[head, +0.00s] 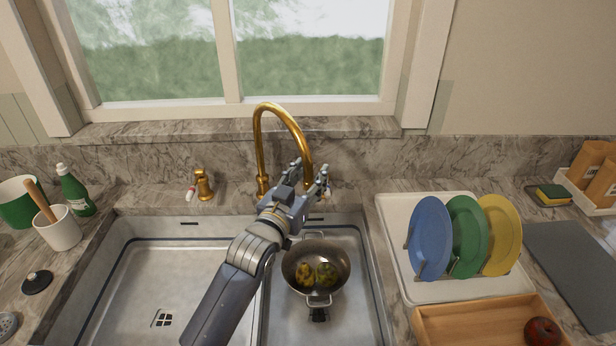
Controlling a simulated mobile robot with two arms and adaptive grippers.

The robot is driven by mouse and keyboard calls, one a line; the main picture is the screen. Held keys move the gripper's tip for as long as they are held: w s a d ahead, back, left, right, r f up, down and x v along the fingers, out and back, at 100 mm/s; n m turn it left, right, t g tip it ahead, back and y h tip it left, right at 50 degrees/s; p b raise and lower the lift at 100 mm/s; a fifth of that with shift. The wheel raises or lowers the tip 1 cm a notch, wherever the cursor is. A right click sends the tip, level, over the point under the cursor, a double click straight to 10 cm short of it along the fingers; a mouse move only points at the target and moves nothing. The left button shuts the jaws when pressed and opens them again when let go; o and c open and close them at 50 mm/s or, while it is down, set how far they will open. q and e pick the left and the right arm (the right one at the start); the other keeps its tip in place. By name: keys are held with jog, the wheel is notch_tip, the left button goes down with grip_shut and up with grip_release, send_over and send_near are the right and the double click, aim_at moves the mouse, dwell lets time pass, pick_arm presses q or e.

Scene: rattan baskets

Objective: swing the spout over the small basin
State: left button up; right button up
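The brass spout (285,106) rises from the back rim of the sink and arches to the right. Its downward end is at the back of the small basin (350,272), the narrower right-hand one, and is partly hidden by my gripper. My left gripper (311,172) is at the spout's end, its fingers apart on either side of the tube. I cannot tell whether they touch it. My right gripper is not in view.
A metal colander (316,259) with two yellow-green items stands in the small basin. The large basin (150,275) is empty. A brass handle (203,184) is left of the spout. A rack with blue (430,238), green and yellow plates stands to the right.

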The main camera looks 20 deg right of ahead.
pick_arm(q)
jog(key=shift+w+f, duration=0.1)
jog(key=shift+f, duration=0.05)
jog(key=shift+s+a+f, duration=0.1)
jog(key=shift+s+a, duration=0.15)
jog(key=shift+a, duration=0.15)
jog(key=v, duration=1.1)
jog(key=shift+s, duration=0.2)
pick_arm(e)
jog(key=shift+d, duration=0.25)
